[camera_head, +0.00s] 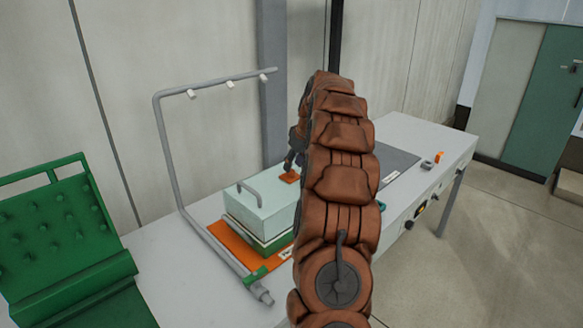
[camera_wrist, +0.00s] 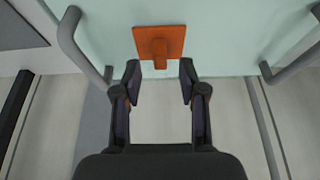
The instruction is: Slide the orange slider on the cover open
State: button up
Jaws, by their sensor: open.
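The orange slider (camera_wrist: 160,44) is a square plate with a short raised tab, on the pale green cover (camera_wrist: 225,40) in the wrist view. In the head view the slider (camera_head: 290,177) shows as a small orange patch on top of the cover (camera_head: 258,212), partly hidden by my arm. My gripper (camera_wrist: 160,75) is open. Its two fingertips stand on either side of the tab's near end, with no clear contact visible. In the head view my gripper (camera_head: 290,160) is just above the slider, small and partly hidden.
Grey handles (camera_wrist: 75,40) rise on both sides of the cover. The box stands on an orange mat (camera_head: 228,240) on a grey table (camera_head: 170,262). A grey pipe frame (camera_head: 165,140) stands beside it. A green rack (camera_head: 65,240) is at the left.

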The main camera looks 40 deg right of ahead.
aim_at(292, 170)
jog(key=shift+x, duration=1.55)
grip_shut()
